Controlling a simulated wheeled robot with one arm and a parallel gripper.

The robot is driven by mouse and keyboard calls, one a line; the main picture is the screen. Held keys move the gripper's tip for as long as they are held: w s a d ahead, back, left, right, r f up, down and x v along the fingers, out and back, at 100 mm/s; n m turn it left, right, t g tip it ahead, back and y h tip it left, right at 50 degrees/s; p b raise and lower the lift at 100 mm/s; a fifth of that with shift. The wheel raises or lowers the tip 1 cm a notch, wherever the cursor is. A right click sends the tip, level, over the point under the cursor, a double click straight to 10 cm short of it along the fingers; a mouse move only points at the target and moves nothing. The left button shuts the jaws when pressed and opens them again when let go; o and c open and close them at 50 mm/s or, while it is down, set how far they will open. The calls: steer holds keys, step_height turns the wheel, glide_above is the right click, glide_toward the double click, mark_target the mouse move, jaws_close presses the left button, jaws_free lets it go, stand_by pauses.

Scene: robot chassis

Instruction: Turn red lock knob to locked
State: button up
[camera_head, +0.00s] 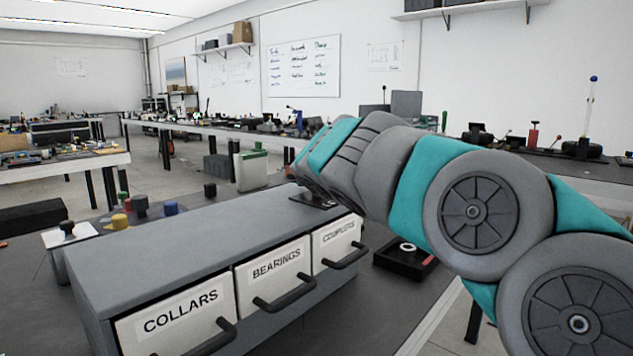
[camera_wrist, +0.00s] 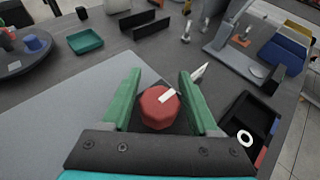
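The red lock knob (camera_wrist: 158,108) is in the wrist view, many-sided, with a white pointer mark running from its middle toward the upper right. My gripper (camera_wrist: 158,84) is open, with one green finger on each side of the knob. Gaps show between the knob and both fingers; the height between them is hard to judge. In the head view my arm hides the knob. A dark plate (camera_head: 316,201) shows below the arm on top of the grey drawer cabinet (camera_head: 190,228).
The cabinet's drawers read COLLARS (camera_head: 180,313), BEARINGS (camera_head: 277,268) and COUPLERS. A black tray (camera_head: 402,263) with a white ring stands right of the cabinet. Colored knobs, including a yellow one (camera_head: 120,222), stand behind its left end. A teal tray (camera_wrist: 85,41) lies beyond the cabinet.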

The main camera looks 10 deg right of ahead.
jaws_close()
steer(key=shift+m+h, duration=0.3)
steer(key=m+h, duration=0.1)
steer(key=m+g+h, duration=0.1)
steer(key=m+h, duration=0.1)
steer(key=shift+s+d+f+g, duration=0.1)
steer(key=shift+d+g, duration=0.2)
steer(key=shift+d, duration=0.1)
steer(key=m+h, duration=0.1)
steer(key=m+g+h, duration=0.1)
steer(key=m+h, duration=0.1)
steer(key=shift+s+d+g, duration=0.15)
steer(key=shift+d+g, duration=0.05)
steer(key=shift+g, duration=0.1)
steer(key=m+g+h, duration=0.1)
steer(key=m+g, duration=0.1)
steer(key=m+g+h, duration=0.1)
steer(key=shift+s+d+h, duration=0.3)
steer(key=shift+s+d+m+g+h, duration=0.15)
steer(key=shift+m+g+h, duration=0.1)
steer(key=shift+m+g, duration=0.4)
steer(key=shift+s+m+g+h, duration=0.15)
steer(key=shift+m+g+h, duration=0.15)
steer(key=shift+m+g, duration=0.3)
steer(key=shift+s+d+m+g+h, duration=0.15)
steer(key=shift+m+g+h, duration=0.1)
steer(key=shift+m+g, duration=0.35)
steer(key=shift+s+a+g, duration=0.1)
steer(key=shift+g, duration=0.15)
